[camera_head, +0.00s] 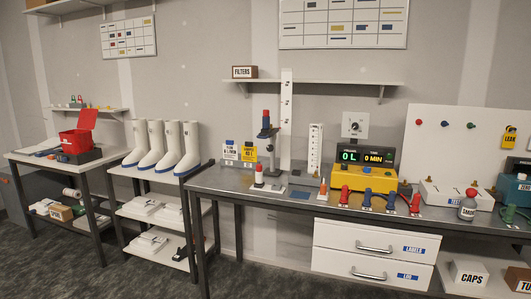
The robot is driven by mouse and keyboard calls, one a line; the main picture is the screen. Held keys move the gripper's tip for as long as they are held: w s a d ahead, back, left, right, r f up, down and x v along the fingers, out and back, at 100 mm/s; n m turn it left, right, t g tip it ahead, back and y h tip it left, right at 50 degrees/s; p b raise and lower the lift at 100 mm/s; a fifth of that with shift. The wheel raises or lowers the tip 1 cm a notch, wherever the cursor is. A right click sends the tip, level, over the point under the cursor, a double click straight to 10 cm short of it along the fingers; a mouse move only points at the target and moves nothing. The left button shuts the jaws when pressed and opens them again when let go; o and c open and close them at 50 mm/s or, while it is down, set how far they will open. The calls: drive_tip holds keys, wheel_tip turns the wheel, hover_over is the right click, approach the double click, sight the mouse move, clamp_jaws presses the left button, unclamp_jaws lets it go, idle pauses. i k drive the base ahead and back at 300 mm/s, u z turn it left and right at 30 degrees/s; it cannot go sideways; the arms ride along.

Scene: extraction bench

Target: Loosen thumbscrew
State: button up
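My gripper is not in view. I cannot pick out a thumbscrew for certain at this distance. A dark stand (266,145) with a red top and a blue part is on the grey bench (237,184), beside a tall white scale post (286,120). A yellow unit (367,181) has a black display (366,156) reading "0 L" and "0 MIN". Several red and blue fittings (367,195) stand along its front. A white box (441,194) with small coloured knobs on top is to its right.
A grey bottle (468,206) stands near the bench's front edge. White boots (162,147) stand on a rack at left. A red open bin (76,141) is on the far left table. White drawers (373,252) hang under the bench. Dark floor (140,279) in front is clear.

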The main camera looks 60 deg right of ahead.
sight(270, 148)
drive_tip(key=z, duration=0.45)
drive_tip(key=i, duration=1)
drive_tip(key=u, duration=0.05)
